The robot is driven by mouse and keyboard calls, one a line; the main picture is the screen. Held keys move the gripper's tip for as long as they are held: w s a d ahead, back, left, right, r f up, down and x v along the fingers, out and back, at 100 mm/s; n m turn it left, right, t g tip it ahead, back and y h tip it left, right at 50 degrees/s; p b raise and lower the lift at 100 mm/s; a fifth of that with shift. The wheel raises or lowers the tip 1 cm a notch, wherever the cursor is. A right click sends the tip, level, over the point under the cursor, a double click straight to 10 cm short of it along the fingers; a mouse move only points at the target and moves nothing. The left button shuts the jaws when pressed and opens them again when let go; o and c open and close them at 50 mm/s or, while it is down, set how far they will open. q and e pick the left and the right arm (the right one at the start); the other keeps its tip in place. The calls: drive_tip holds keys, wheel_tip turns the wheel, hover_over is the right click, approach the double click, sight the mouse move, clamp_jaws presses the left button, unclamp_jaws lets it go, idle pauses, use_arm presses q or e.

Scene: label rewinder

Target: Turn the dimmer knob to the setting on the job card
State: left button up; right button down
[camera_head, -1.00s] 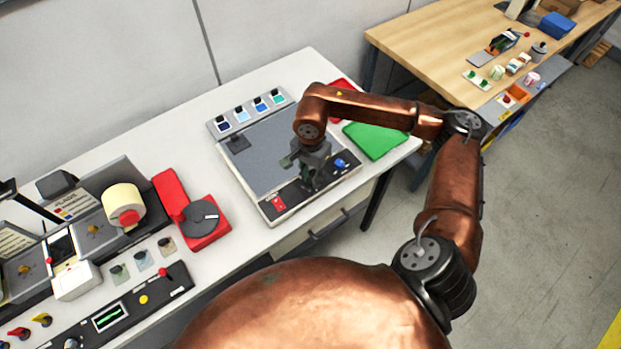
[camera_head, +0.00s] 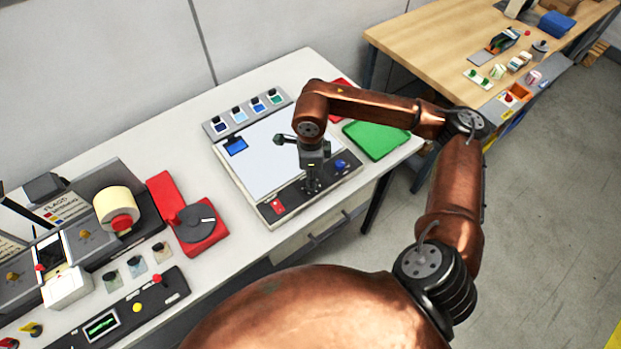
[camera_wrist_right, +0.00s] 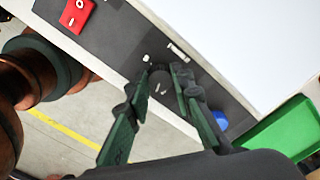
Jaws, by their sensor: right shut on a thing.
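My right gripper (camera_head: 313,187) points down at the dark front panel of the light box (camera_head: 290,205). In the right wrist view, its two green-grey fingers (camera_wrist_right: 162,80) close around a small dark knob (camera_wrist_right: 160,76) on that panel. The fingers cover much of the knob, and its pointer and setting cannot be read. White marks show on the panel beside it. The light box's top plate (camera_head: 275,155) glows white. A card with printed text (camera_head: 65,212) stands at the far left; I cannot tell if it is the job card. My left gripper is not in view.
A red rocker switch (camera_head: 277,207) and a blue knob (camera_head: 341,164) flank the gripper on the panel. A green tray (camera_head: 377,140) lies to the right. A red base with a dark disc (camera_head: 197,222) stands left. Small coloured samples (camera_head: 258,106) line the back.

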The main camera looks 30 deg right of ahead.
drive_tip(key=m, duration=0.5)
drive_tip(key=shift+m, duration=0.3)
drive_tip(key=m, duration=0.6)
drive_tip(key=shift+r, duration=0.1)
drive_tip(key=m+p, duration=0.1)
drive_tip(key=m, duration=0.5)
drive_tip(key=shift+d+m, duration=0.1)
drive_tip(key=shift+m, duration=0.2)
drive_tip(key=m+p, duration=0.1)
drive_tip(key=m, duration=0.5)
drive_tip(key=shift+p, duration=0.3)
drive_tip(key=c, duration=1.7)
unclamp_jaws()
